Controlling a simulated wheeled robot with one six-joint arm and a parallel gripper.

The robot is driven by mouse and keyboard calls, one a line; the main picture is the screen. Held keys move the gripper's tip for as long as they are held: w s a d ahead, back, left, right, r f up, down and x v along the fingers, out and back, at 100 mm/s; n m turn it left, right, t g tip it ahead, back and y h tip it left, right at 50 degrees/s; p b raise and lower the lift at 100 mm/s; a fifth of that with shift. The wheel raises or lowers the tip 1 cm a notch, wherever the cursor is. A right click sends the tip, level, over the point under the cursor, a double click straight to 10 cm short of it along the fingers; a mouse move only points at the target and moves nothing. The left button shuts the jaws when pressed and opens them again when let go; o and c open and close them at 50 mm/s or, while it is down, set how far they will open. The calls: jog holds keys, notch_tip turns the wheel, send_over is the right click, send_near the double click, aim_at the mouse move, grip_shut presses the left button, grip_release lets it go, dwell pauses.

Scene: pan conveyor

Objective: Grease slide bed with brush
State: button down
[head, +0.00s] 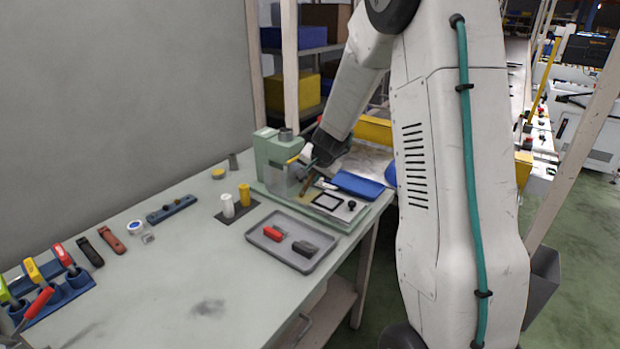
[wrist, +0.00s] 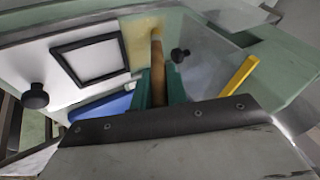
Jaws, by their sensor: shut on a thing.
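My gripper (wrist: 160,88) has teal fingers shut on the wooden handle of the brush (wrist: 157,68). The handle points away from the wrist, and its far end is over or against a yellowish patch on the slide bed (wrist: 139,28). I cannot tell whether the bristles touch. In the head view my gripper (head: 309,172) is low beside the green machine (head: 271,151), with the brush (head: 308,188) slanting down to the bed. A white plate with a black square frame (head: 327,202) lies on the bed, and a black knob (head: 352,204) stands beside it.
A blue block or cloth (head: 358,185) lies right of my gripper. A yellow bar (wrist: 239,76) is at the wrist view's right. A grey tray (head: 278,258) with red and dark pieces is in front of the machine. The bench's front left (head: 170,290) is mostly clear.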

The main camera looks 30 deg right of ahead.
jog(key=shift+w+d, duration=0.3)
jog(key=shift+d, duration=0.5)
jog(key=shift+w+d, duration=0.3)
jog(key=shift+d, duration=0.55)
jog(key=shift+w+d, duration=0.3)
jog(key=shift+d, duration=0.5)
jog(key=shift+s+a, duration=0.4)
jog(key=shift+a, duration=0.65)
jog(key=shift+s+a, duration=0.35)
jog(key=shift+a, duration=0.75)
jog(key=shift+s+a, duration=0.4)
jog(key=shift+a, duration=0.65)
jog(key=shift+w+d, duration=0.3)
jog(key=shift+d, duration=0.5)
jog(key=shift+w+d, duration=0.3)
jog(key=shift+d, duration=0.55)
jog(key=shift+w+d, duration=0.3)
jog(key=shift+d, duration=0.5)
jog(key=shift+d, duration=0.1)
jog(key=shift+w+d, duration=0.25)
jog(key=shift+d, duration=0.45)
jog(key=shift+r, duration=0.25)
jog(key=shift+r, duration=0.4)
